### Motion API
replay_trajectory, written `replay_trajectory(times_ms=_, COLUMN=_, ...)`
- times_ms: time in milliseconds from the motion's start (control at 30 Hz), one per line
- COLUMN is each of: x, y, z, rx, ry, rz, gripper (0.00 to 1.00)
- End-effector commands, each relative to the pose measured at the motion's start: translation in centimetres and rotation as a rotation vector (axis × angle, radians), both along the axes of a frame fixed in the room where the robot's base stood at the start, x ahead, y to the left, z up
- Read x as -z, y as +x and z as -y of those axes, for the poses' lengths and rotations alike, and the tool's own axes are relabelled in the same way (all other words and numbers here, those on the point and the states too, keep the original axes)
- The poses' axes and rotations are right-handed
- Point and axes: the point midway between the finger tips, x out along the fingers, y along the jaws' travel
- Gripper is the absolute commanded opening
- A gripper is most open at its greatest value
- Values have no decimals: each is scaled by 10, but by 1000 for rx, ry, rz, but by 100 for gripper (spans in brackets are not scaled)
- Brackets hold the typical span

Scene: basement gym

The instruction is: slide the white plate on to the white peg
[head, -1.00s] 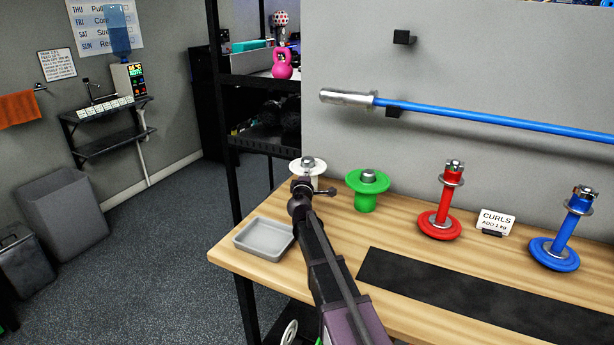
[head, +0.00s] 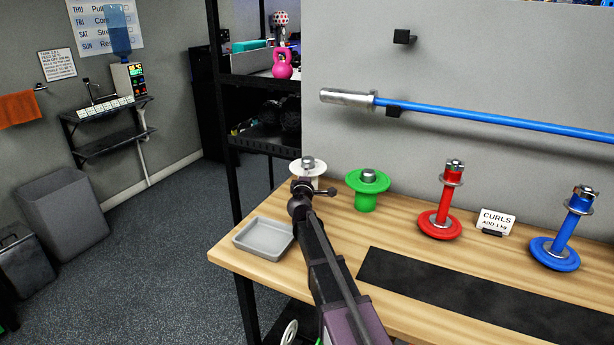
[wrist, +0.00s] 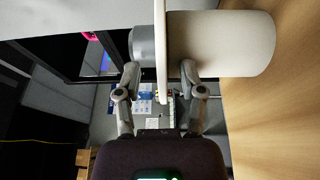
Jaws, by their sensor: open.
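The white plate (head: 317,164) is a flat disc at the back left of the table in the head view, with a silver cap above it. In the wrist view the white plate (wrist: 161,40) is edge-on, against the end of a thick white post (wrist: 225,44); the grey cap (wrist: 142,45) is on its other side. I see no other white peg. My gripper (wrist: 159,70) is open, one finger on each side of the plate's rim, with gaps visible. In the head view my arm hides part of the post.
A green plate on a green post (head: 366,190) stands close to the right. A grey tray (head: 264,238) lies at the table's left edge. Farther right are a red stand (head: 440,222), a curls sign (head: 495,221) and a blue stand (head: 556,253). A black mat (head: 470,305) lies in front.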

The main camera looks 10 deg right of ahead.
Motion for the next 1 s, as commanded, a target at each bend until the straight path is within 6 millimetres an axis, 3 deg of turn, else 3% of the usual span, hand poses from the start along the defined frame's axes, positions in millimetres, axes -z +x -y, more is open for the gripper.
replay_trajectory(times_ms=267, x=0, y=-6, z=-1, rx=0, ry=0, rz=0, gripper=51)
replay_trajectory(times_ms=800, x=1, y=-64, z=-18, rx=-1, ry=1, rz=-3, gripper=51)
replay_trajectory(times_ms=1000, x=1, y=-72, z=-21, rx=0, ry=1, rz=-3, gripper=51)
